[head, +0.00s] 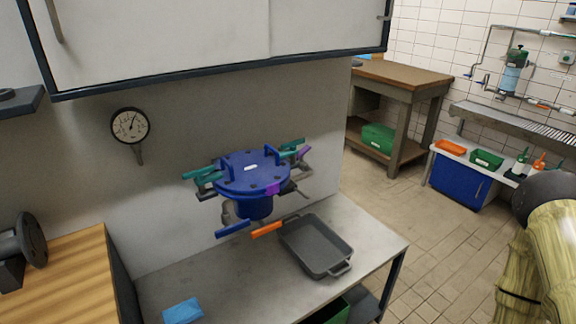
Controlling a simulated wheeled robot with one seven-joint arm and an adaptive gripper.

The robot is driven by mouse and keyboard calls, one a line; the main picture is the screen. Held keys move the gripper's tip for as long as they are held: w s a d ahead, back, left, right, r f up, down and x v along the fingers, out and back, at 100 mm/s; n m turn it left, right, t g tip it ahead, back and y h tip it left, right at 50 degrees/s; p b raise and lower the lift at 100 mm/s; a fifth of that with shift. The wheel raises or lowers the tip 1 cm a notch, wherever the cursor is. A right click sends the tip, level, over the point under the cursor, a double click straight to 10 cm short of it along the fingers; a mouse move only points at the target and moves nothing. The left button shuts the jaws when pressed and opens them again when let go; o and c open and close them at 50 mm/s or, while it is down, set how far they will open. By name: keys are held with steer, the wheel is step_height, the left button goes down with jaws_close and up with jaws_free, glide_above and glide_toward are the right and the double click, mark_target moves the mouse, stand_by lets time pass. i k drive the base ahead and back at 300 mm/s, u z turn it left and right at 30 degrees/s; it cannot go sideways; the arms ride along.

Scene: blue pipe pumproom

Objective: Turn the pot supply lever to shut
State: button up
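A round blue pot (252,172) with a bolted lid is mounted at the wall above the grey table. Several coloured levers surround it: a teal lever on the left (203,174), a teal lever on the right (292,145), a purple lever (303,153), a blue lever at the lower left (233,229) and an orange lever at the lower front (267,230). The labels are too small to read, so I cannot tell which is the pot supply lever. My arm shows at the right edge, well apart from the pot; my gripper is out of view.
A grey tray (335,262) and a blue cloth-like item (183,311) lie on the table (250,285) below the pot. A cabinet (200,35) overhangs. A pressure gauge (130,126) is on the wall. Tiled floor (425,235) is free at the right.

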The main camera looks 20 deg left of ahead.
mark_target(301, 156)
steer(key=u, duration=0.25)
steer(key=i, duration=0.95)
steer(key=u, duration=0.1)
